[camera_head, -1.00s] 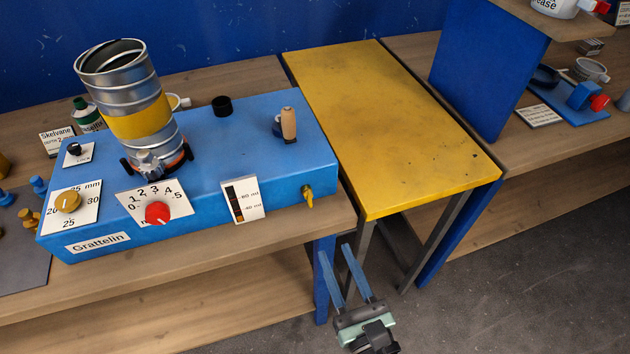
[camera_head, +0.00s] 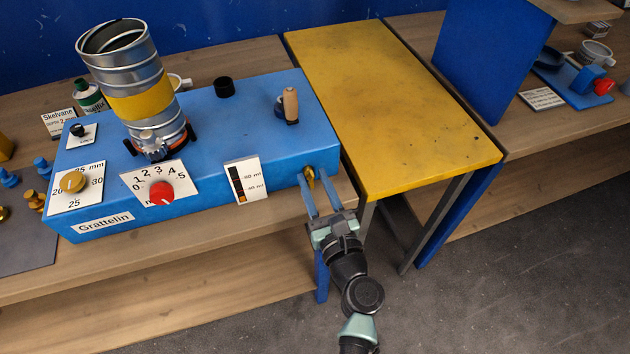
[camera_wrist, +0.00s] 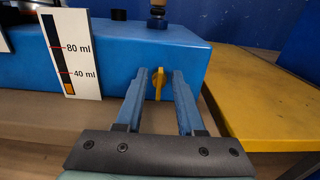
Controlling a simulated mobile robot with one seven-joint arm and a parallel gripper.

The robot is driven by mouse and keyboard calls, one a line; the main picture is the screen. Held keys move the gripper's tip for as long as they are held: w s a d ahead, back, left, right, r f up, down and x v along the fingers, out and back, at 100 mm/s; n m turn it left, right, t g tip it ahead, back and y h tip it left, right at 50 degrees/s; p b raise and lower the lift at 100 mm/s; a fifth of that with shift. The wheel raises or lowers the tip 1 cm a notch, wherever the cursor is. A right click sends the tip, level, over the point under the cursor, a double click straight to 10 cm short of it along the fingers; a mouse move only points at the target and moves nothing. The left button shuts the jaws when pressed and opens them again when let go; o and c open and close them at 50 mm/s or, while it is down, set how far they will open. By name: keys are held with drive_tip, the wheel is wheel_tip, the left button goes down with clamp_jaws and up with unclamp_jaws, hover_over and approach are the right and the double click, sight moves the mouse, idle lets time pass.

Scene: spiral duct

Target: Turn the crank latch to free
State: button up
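The blue Grattelin box (camera_head: 215,145) stands on the wooden bench. A small yellow latch-like handle (camera_head: 310,174) is on its front face near the right end; it also shows in the wrist view (camera_wrist: 159,84), roughly upright. My gripper (camera_head: 314,177) is open, with its two blue fingers on either side of the yellow handle; in the wrist view (camera_wrist: 160,74) gaps show on both sides. I cannot tell how deep the handle lies between the fingers. A crank with a wooden grip (camera_head: 290,103) stands on the box top at the right. A black knob marked lock (camera_head: 77,130) is at the top left.
A silver duct (camera_head: 140,80) with a yellow band stands on the box. A red dial (camera_head: 161,193), a brass dial (camera_head: 72,182) and a ml gauge (camera_head: 245,181) are on the front. A yellow table (camera_head: 400,110) stands close on the right.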

clamp_jaws()
drive_tip(key=shift+s+f, duration=0.1)
drive_tip(key=shift+f, duration=0.1)
idle(0.4)
